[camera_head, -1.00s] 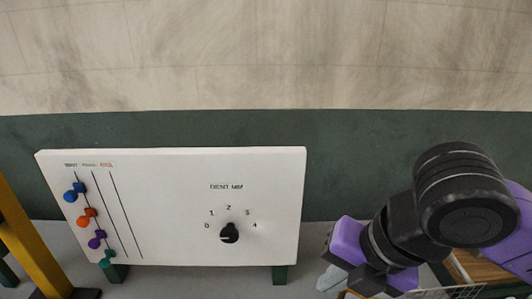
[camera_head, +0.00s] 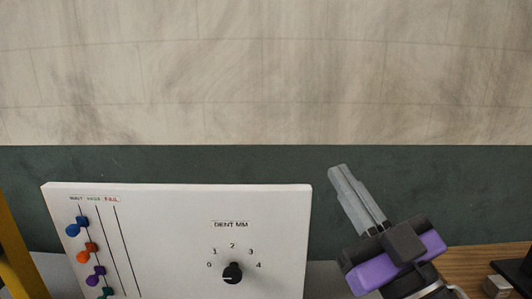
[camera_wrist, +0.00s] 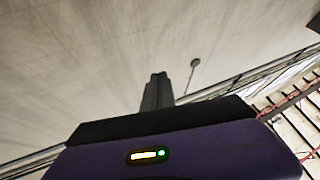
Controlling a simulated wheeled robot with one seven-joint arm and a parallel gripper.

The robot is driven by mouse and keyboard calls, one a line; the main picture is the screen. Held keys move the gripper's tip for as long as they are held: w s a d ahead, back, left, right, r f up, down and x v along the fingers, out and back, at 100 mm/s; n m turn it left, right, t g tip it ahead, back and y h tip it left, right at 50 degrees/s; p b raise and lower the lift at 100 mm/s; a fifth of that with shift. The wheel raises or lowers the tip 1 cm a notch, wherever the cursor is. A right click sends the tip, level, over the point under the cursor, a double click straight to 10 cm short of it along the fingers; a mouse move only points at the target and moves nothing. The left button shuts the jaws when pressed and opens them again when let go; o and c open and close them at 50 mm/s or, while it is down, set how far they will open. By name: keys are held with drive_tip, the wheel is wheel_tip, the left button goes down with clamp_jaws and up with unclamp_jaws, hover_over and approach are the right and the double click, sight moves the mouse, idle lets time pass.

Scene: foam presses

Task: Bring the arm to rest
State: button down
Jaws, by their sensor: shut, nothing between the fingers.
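My gripper (camera_head: 340,170) is in the head view right of the white panel, in front of the green lower wall. Its grey fingers point up and to the left, pressed together with nothing between them. In the wrist view my gripper (camera_wrist: 158,76) also shows shut, with the fingers pointing toward a pale surface. The gripper touches nothing that I can see. Most of my arm is out of the head view.
The white panel (camera_head: 170,240) carries a black dial (camera_head: 232,273) marked DENT MM and several coloured sliders at its left. A yellow post (camera_head: 15,250) stands at far left. A wooden surface (camera_head: 470,262) with a small block (camera_head: 497,286) lies at right.

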drive_tip(key=s+d+f+m+h, duration=0.4)
drive_tip(key=s+f+m+h, duration=0.15)
drive_tip(key=f, duration=0.25)
drive_tip(key=s+d+f+m+h, duration=0.5)
drive_tip(key=f+m+h, duration=0.2)
drive_tip(key=f, duration=0.2)
drive_tip(key=s+f+n+g+y, duration=0.1)
drive_tip(key=s+f+n+g, duration=0.1)
drive_tip(key=s+f, duration=0.7)
drive_tip(key=s+f+n+g+y, duration=0.2)
drive_tip(key=s+f+g, duration=0.3)
drive_tip(key=s+f, duration=0.4)
drive_tip(key=s+n, duration=0.1)
drive_tip(key=s, duration=0.5)
drive_tip(key=shift+f+b, duration=0.15)
drive_tip(key=shift+b, duration=0.25)
drive_tip(key=shift+s+d, duration=0.1)
